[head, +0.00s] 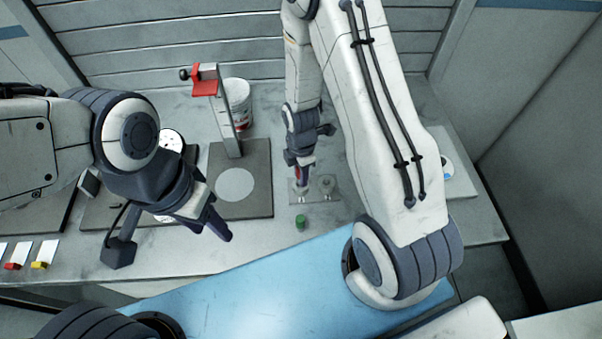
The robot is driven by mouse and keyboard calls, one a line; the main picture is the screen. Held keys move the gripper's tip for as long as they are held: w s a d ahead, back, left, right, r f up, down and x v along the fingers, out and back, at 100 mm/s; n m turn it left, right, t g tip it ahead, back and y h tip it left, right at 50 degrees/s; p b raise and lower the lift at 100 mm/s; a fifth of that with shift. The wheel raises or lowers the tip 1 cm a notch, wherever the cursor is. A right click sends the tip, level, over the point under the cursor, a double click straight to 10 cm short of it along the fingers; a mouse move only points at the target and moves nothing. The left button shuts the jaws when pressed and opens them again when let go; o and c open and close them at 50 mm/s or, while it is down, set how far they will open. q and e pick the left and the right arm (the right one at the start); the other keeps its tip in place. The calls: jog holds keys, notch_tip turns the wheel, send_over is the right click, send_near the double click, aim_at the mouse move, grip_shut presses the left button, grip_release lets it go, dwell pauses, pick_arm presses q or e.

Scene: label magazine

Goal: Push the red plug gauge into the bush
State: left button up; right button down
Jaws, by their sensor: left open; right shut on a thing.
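The red plug gauge (299,174) is upright in my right gripper (299,165), with red showing between the fingers. A pale metal tip shows under it, over the left part of a small grey plate (316,196). A round metal bush (327,183) stands on the right of this plate. I cannot tell whether the tip is inside an opening or just above it. My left gripper (217,222) is open and empty, well to the left, near the front edge of the bench.
A green cylinder (300,222) stands in front of the plate. A grey base with a pale disc (235,184) and a red-topped post (205,85) are at left, with a white tub (239,98) behind. Red and yellow pieces lie far left.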

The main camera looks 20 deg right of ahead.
jog(key=shift+f+b, duration=0.8)
jog(key=shift+f, duration=0.15)
dwell(0.4)
jog(key=c, duration=0.6)
grip_release()
notch_tip(320, 180, up, 11)
jog(key=shift+f+b, duration=0.2)
jog(key=shift+b, duration=0.65)
jog(key=shift+a, duration=0.1)
jog(key=s+a+r+m+b, duration=0.1)
jog(key=s+a+r+m, duration=0.1)
jog(key=s+a+m, duration=0.2)
jog(key=s+a+r+m+b, duration=0.2)
jog(key=s+a+m, duration=0.2)
jog(key=s, duration=0.4)
jog(key=s+a+r+m+y+b, duration=0.1)
jog(key=s+a+r+m+b, duration=0.1)
jog(key=s, duration=0.4)
jog(key=shift+s+a+r+m, duration=0.1)
jog(key=shift+a+r+m, duration=0.15)
jog(key=shift+a+m, duration=0.3)
jog(key=shift+a+r+m, duration=0.2)
jog(key=shift+a+m, duration=0.15)
jog(key=shift+a, duration=0.35)
